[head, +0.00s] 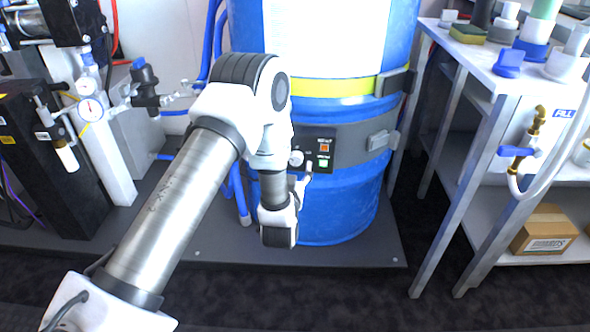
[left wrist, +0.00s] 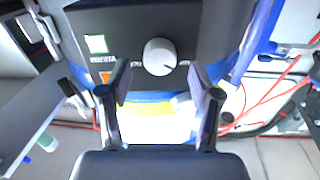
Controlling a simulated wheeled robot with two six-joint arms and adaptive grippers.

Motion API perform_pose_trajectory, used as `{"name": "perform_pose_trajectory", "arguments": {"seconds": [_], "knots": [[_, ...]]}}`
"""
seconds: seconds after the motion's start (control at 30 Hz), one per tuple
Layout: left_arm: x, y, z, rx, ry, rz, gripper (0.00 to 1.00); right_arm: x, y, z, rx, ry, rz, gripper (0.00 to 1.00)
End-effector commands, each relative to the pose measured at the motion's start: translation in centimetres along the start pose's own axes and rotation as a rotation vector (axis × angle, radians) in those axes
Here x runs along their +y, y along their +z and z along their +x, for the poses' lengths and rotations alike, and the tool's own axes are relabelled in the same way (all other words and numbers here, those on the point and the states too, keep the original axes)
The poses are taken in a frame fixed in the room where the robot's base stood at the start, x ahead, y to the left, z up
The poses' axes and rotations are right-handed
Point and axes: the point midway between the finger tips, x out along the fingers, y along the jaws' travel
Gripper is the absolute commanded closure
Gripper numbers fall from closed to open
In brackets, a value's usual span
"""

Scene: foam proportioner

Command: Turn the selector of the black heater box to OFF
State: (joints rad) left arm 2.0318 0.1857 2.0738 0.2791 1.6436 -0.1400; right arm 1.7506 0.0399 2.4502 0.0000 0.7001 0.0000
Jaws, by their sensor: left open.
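The black heater box (head: 331,141) is strapped to the front of the blue drum in the head view, with an orange and a green-white lit square on its face. Its pale round selector knob (head: 296,158) is at the left of the face, partly beside my arm. In the left wrist view the box (left wrist: 120,22) appears turned over, with the knob (left wrist: 160,57) between and just beyond my fingertips. My left gripper (left wrist: 158,76) is open, one finger on each side, apart from the knob as seen there. The knob's setting is too small to read. My right gripper is not in view.
The blue drum (head: 336,215) stands on a dark grey platform (head: 330,255). A pump with gauges (head: 91,109) stands at the left. A metal shelf (head: 465,60) with bottles and a cardboard box (head: 545,232) stands at the right. The platform right of my gripper is clear.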

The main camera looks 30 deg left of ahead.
Motion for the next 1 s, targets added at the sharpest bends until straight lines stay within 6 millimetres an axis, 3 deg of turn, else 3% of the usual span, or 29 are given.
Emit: {"name": "perform_pose_trajectory", "arguments": {"seconds": [0.13,0.37,0.4,0.57,1.0], "knots": [[0.0,0.2,1.8,0.000,0.000,-0.001,0.36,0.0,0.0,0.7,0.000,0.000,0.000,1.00],[0.0,0.1,2.1,-0.002,0.001,0.000,0.36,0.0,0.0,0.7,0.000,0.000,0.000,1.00],[0.0,0.1,2.1,-0.003,0.001,0.000,0.40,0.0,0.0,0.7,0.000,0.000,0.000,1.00],[0.0,0.1,2.1,-0.003,0.001,0.000,0.96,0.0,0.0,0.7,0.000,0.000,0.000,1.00],[0.0,-0.1,2.1,-0.004,0.002,0.043,0.96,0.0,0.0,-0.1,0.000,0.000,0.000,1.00]]}}
